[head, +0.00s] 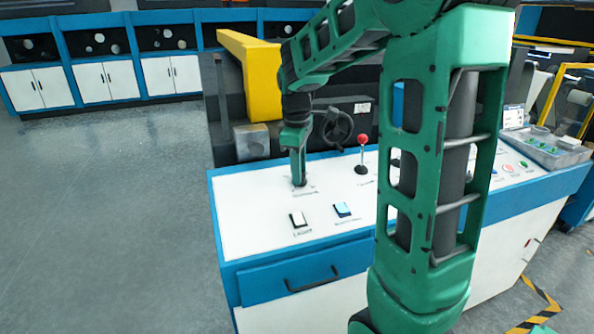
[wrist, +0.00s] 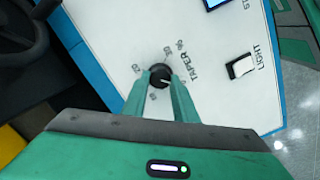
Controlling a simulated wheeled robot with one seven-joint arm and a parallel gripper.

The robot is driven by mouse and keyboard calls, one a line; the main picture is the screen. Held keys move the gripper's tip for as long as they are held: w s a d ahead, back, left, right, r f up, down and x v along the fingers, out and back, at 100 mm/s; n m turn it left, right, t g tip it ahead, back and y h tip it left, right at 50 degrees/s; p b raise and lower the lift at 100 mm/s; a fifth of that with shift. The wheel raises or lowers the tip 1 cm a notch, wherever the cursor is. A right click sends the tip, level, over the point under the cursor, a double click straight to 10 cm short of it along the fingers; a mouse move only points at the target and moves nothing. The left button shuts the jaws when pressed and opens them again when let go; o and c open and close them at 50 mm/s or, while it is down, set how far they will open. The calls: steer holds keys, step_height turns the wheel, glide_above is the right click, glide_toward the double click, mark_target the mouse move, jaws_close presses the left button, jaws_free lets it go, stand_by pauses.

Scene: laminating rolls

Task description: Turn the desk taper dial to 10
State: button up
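The taper dial (wrist: 160,76) is a small round black knob with a white pointer line, on the white desk top beside the printed word TAPER and a ring of small numbers. The pointer faces right and slightly down in the wrist view; the number there is too blurred to read surely. My gripper (wrist: 161,79) has one green finger on each side of the knob, and both fingertips appear to touch it. In the head view my gripper (head: 299,184) points straight down at the desk top and hides the dial.
On the desk (head: 245,215) are a light switch (head: 298,219), a blue switch (head: 342,209) and a red-knobbed lever (head: 362,150) right of my gripper. A handwheel (head: 337,128) and a yellow beam (head: 255,75) stand behind. Open floor lies left.

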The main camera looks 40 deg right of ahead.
steer(key=shift+m, duration=0.5)
steer(key=m, duration=0.3)
steer(key=shift+w+d, duration=0.1)
steer(key=m, duration=0.4)
steer(key=shift+d+r+y, duration=0.1)
steer(key=shift+y, duration=0.2)
steer(key=m, duration=0.5)
steer(key=shift+d+m+y, duration=0.1)
steer(key=shift+m+y, duration=0.2)
steer(key=shift+m, duration=2)
steer(key=o, duration=1.1)
